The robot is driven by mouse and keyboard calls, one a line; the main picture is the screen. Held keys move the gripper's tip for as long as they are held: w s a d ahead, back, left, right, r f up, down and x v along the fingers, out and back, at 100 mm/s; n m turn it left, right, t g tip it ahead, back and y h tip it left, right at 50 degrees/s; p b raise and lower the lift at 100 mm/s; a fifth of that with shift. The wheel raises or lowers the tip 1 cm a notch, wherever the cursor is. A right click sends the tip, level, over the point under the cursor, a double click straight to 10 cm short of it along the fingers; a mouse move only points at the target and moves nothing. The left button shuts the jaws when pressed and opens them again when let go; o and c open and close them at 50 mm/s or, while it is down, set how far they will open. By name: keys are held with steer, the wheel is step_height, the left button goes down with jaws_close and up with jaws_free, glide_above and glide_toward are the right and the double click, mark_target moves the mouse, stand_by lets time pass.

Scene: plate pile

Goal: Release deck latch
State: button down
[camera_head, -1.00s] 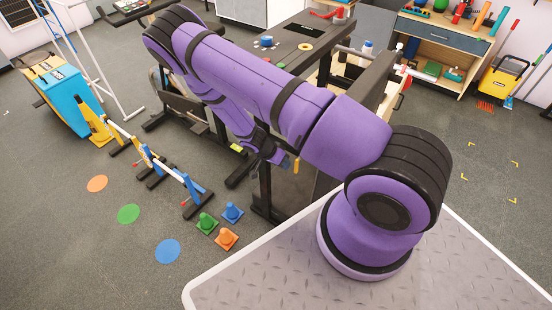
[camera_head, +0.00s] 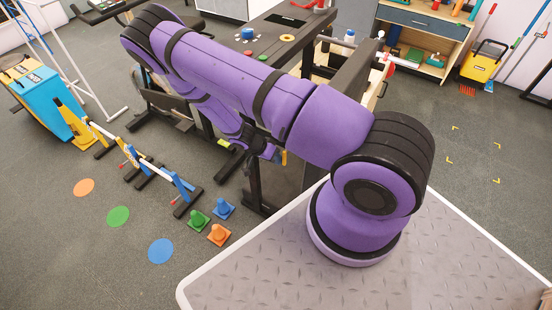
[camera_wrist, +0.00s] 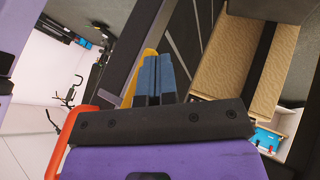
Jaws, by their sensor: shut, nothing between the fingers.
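My gripper (camera_wrist: 153,78) shows in the wrist view with its blue fingers together and nothing between them. A yellow part (camera_wrist: 142,66), perhaps the deck latch, is just behind and left of the fingers. I cannot tell whether they touch. A dark frame bar (camera_wrist: 134,55) runs diagonally beside it. In the head view a small yellow part (camera_head: 284,157) shows at the dark upright frame (camera_head: 254,183), below my purple arm. My fingertips cannot be made out there, and the arm covers much of the frame.
An orange-red tube (camera_wrist: 65,135) and a tan panel (camera_wrist: 225,62) flank the gripper in the wrist view. Small cones (camera_head: 219,234), low hurdles (camera_head: 176,180) and flat discs (camera_head: 119,216) are on the floor at left. A yellow bucket (camera_head: 485,62) stands at the right.

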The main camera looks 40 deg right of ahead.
mark_target(284, 164)
steer(key=shift+s+f+g, duration=0.1)
steer(key=shift+g, duration=0.3)
steer(key=g, duration=0.1)
steer(key=s+g+h, duration=0.1)
steer(key=n+g+h, duration=0.1)
steer(key=shift+s+d+f+g, duration=0.3)
steer(key=shift+d+f+g, duration=0.05)
steer(key=shift+g, duration=0.05)
steer(key=shift+s+d+n+g+h, duration=0.15)
steer(key=shift+s+n+g+h, duration=0.4)
steer(key=shift+g, duration=0.25)
steer(key=shift+s+d, duration=0.1)
steer(key=shift+s, duration=0.1)
